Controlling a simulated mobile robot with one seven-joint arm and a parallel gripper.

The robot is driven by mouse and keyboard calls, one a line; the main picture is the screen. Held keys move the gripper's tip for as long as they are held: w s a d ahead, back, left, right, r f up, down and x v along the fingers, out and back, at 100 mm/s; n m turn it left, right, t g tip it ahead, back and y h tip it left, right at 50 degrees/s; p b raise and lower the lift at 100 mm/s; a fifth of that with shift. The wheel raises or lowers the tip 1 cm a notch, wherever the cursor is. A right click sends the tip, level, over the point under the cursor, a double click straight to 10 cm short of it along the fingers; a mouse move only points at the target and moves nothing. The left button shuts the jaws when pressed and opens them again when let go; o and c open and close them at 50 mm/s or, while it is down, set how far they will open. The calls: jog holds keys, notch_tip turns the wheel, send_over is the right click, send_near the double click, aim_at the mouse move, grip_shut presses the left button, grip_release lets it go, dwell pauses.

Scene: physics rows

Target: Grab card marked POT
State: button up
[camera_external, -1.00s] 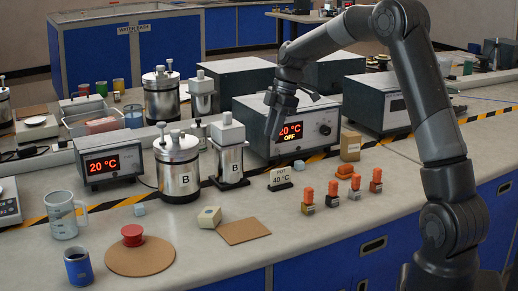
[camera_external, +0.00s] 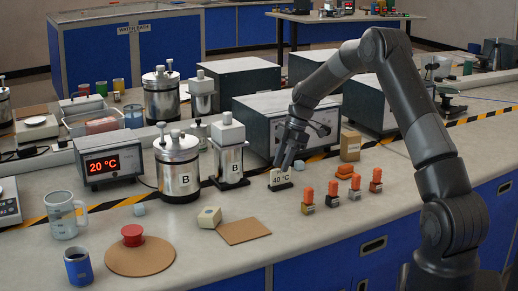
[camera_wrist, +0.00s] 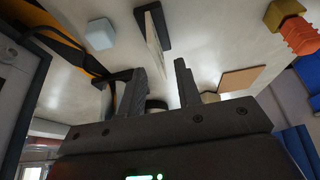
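The cream POT card (camera_external: 280,179), with "40 °C" readable, stands upright in a small black base on the bench; my gripper covers its top, where the word would be. My gripper (camera_external: 285,162) points down right at the card's upper edge in the external view. In the wrist view, my gripper (camera_wrist: 162,80) is open, its two dark fingers apart with nothing between them. The card (camera_wrist: 157,30) shows there nearly edge-on, just beyond the fingertips and roughly in line with the gap. I cannot tell whether a finger touches it.
Several orange-topped blocks (camera_external: 333,194) stand right of the card, with a cardboard box (camera_external: 350,145) behind them. A metal vessel marked B (camera_external: 230,155) stands to the left. A grey instrument (camera_external: 262,115) is behind.

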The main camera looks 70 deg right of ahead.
aim_at(279, 185)
jog(key=x, duration=0.4)
jog(key=shift+s+d+f, duration=0.1)
jog(key=shift+f, duration=0.35)
jog(key=shift+c, duration=0.3)
grip_shut()
